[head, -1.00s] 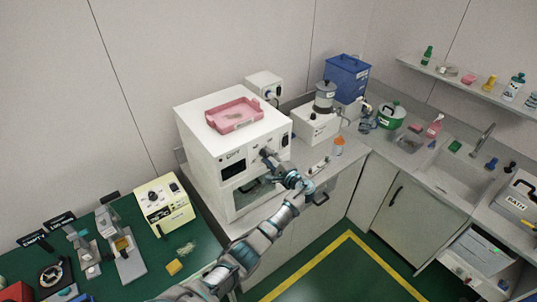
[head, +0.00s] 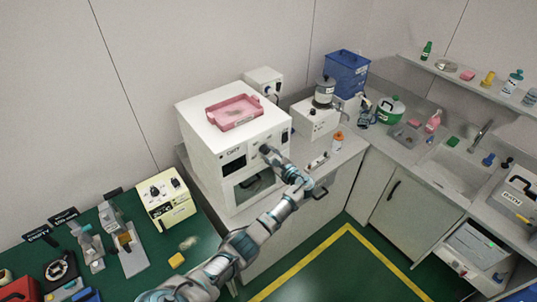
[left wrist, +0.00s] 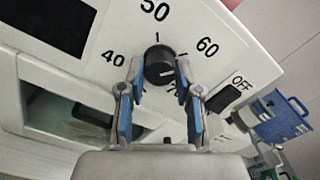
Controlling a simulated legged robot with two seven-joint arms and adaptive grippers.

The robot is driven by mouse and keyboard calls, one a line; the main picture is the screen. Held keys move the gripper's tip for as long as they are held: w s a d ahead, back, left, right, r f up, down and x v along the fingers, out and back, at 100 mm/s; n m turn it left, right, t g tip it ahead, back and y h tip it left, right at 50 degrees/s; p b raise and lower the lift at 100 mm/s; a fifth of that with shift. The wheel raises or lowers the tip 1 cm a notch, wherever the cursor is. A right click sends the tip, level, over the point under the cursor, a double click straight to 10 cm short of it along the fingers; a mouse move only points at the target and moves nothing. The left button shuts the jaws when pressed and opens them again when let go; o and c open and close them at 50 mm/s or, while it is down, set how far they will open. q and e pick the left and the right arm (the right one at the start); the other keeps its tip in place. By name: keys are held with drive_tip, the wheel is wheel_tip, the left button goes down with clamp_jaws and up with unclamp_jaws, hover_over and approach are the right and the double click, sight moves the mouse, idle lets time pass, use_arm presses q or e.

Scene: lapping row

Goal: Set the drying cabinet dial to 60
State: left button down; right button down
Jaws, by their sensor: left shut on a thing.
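The drying cabinet (head: 203,122) is a white box on the counter, with a dark display and a control panel on its front. Its dial (left wrist: 159,62) is a round black knob, seen close in the left wrist view, with 40, 50 and 60 printed around it and another number partly covered. A pale mark shows on the knob's lower right; its exact reading is unclear. My left gripper (left wrist: 160,78) is shut on the dial, one finger on each side. In the head view the gripper (head: 268,153) hides the dial. My right gripper is out of view.
A pink tray (head: 236,112) sits on top of the cabinet. An OFF switch (left wrist: 222,98) lies right of the dial. A dark handle (head: 320,193) sticks out near my left wrist. A small orange-topped bottle (head: 337,143) stands on the counter to the right.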

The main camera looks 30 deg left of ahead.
use_arm(q)
drive_tip(key=shift+s+d+f, duration=0.1)
drive_tip(key=shift+f, duration=0.35)
drive_tip(key=c, duration=1.1)
unclamp_jaws()
drive_tip(key=shift+c, duration=0.2)
drive_tip(key=o, duration=0.4)
drive_tip(key=shift+c, duration=0.2)
drive_tip(key=shift+w, duration=0.3)
drive_tip(key=shift+s+d+r, duration=0.1)
drive_tip(key=shift+d+r, duration=0.05)
drive_tip(key=v, duration=1.2)
